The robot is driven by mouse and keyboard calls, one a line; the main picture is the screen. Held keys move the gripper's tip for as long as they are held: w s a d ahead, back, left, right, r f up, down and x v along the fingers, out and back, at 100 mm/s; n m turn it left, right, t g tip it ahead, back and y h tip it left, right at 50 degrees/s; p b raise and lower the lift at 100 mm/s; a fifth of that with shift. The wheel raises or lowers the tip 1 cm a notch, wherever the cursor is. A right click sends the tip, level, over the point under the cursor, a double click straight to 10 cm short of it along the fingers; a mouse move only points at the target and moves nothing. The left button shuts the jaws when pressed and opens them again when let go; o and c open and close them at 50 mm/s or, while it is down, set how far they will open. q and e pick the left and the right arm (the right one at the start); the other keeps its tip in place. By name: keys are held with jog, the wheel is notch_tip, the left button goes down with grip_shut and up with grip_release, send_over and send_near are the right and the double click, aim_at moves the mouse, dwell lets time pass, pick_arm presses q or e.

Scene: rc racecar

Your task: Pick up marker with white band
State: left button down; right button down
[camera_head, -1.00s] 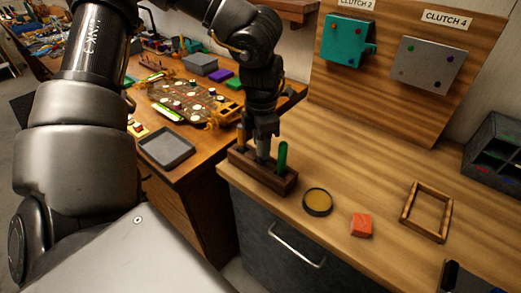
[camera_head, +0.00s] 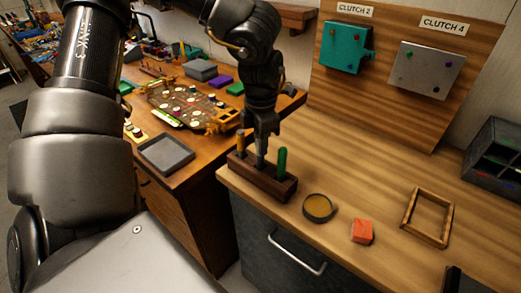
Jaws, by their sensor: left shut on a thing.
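A dark wooden holder (camera_head: 275,192) stands near the left edge of the light wooden worktop. An orange marker (camera_head: 240,142) stands upright in its left slot and a green marker (camera_head: 282,162) in its right slot. My left gripper (camera_head: 261,145) points down over the middle of the holder, between these two. It is shut on a slim grey marker (camera_head: 259,161), whose lower end is at the holder. I cannot make out a white band on it; the fingers hide its upper part.
A round dark tin with a yellow top (camera_head: 318,207), a red block (camera_head: 361,231) and a wooden frame (camera_head: 427,218) lie right of the holder. A clutch board (camera_head: 385,110) stands behind. The worktop behind these is clear.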

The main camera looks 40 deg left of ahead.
pick_arm(q)
notch_tip(320, 180, up, 8)
jog(key=shift+r+b, duration=0.1)
jog(key=shift+b, duration=0.3)
dwell(0.3)
